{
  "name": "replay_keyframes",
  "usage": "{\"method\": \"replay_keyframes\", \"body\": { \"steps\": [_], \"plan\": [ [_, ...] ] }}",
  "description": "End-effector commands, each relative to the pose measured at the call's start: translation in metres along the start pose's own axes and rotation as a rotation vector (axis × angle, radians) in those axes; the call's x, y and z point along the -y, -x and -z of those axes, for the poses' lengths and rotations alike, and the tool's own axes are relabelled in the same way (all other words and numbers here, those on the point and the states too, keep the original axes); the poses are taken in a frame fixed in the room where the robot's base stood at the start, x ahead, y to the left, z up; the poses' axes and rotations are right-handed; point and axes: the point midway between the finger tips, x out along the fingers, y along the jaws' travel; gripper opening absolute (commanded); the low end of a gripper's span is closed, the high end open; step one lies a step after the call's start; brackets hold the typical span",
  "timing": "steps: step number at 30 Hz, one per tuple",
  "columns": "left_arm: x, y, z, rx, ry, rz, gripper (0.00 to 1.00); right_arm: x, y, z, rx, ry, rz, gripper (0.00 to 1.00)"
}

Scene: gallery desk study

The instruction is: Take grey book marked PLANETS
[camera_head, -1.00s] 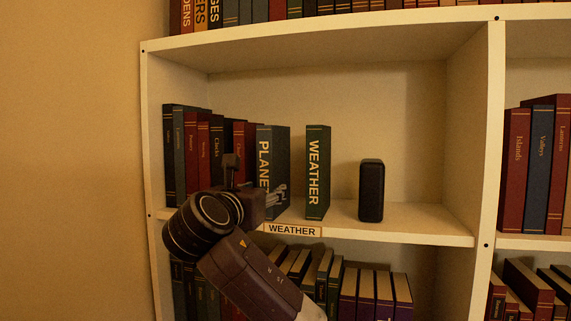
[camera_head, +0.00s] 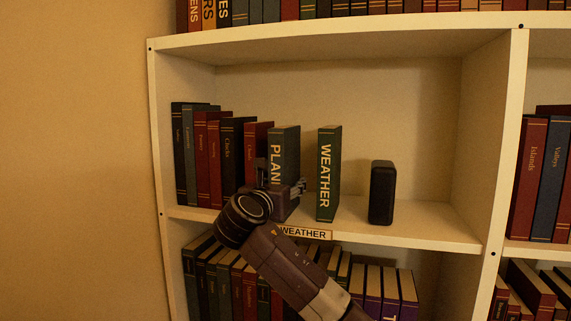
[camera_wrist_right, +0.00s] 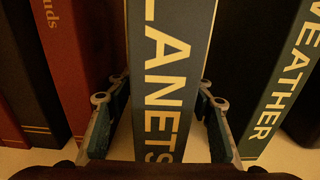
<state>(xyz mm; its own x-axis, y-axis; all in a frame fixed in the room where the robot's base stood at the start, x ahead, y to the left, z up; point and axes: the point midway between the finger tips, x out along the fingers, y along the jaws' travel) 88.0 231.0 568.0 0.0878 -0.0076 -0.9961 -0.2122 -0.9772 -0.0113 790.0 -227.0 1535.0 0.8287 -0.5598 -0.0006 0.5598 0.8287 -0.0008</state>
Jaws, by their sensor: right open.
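The grey book marked PLANETS (camera_head: 285,147) stands upright on the middle shelf, its lower spine partly hidden by my right gripper (camera_head: 282,187) in the head view. In the right wrist view the PLANETS spine (camera_wrist_right: 163,75) fills the middle. My right gripper (camera_wrist_right: 157,100) is open, with one finger on each side of the spine. Small gaps seem to show between the fingers and the book. My left gripper is not in view.
A dark green WEATHER book (camera_head: 328,175) stands just right of PLANETS, with a gap between. A black speaker-like box (camera_head: 382,192) is farther right. A red book (camera_head: 257,140) and several others stand close on the left. A WEATHER label (camera_head: 304,233) is on the shelf edge.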

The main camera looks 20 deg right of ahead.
Motion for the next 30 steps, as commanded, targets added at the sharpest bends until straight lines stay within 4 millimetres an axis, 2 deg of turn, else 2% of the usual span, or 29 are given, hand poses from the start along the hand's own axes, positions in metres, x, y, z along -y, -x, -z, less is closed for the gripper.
{"method": "replay_keyframes", "body": {
  "steps": [6, 19, 30],
  "plan": [
    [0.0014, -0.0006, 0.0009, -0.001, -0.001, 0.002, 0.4, 0.0001, -0.0008, 0.0009, 0.0, 0.0, 0.0, 0.48],
    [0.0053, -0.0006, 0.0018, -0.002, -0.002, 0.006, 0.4, -0.0001, -0.0004, 0.0006, 0.0, -0.001, 0.0, 0.0],
    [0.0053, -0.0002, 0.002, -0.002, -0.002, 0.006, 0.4, 0.0001, 0.0003, -0.0039, 0.008, -0.004, -0.001, 0.0]
  ]
}}
